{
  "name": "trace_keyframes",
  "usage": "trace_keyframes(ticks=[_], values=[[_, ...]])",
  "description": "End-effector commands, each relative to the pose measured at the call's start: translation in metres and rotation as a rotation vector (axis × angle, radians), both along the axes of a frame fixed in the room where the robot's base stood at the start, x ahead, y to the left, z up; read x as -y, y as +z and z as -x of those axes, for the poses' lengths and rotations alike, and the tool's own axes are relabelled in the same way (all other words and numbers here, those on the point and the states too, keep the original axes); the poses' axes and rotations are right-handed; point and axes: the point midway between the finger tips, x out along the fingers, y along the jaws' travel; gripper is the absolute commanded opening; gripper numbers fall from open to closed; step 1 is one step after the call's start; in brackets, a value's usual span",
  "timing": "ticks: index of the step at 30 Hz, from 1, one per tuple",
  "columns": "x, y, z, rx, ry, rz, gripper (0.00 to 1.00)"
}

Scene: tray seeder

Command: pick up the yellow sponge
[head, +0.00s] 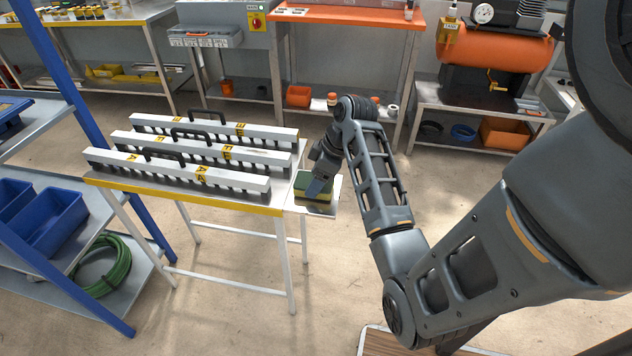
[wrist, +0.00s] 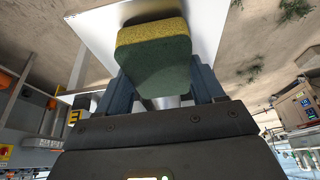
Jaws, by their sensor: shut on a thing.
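The yellow sponge (wrist: 152,50) has a yellow layer and a dark green layer. In the wrist view it sits between the two fingers of my gripper (wrist: 160,84), which is shut on it. In the head view the sponge (head: 303,184) shows partly behind my gripper (head: 318,190), at the right end of the white table (head: 134,187). I cannot tell whether the sponge touches the table or hangs just above it.
Several long white bars with black handles (head: 205,153) lie on the table left of the sponge. A blue rack with blue bins (head: 50,220) stands at left. An orange compressor (head: 494,47) stands at back right. The floor right of the table is clear.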

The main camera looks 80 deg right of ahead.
Motion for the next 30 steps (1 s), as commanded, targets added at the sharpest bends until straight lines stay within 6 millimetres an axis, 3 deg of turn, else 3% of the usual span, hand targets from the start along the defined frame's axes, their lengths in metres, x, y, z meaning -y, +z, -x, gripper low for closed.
trace_keyframes(ticks=[7, 16, 24, 30], values=[[0.001, 0.043, -0.001, 0.003, 0.001, 0.006, 0.35], [0.033, 0.090, 0.063, 0.001, -0.006, -0.001, 0.35], [0.049, 0.106, 0.093, 0.001, -0.003, -0.001, 0.35], [0.053, 0.110, 0.102, 0.001, -0.001, 0.000, 0.35]])
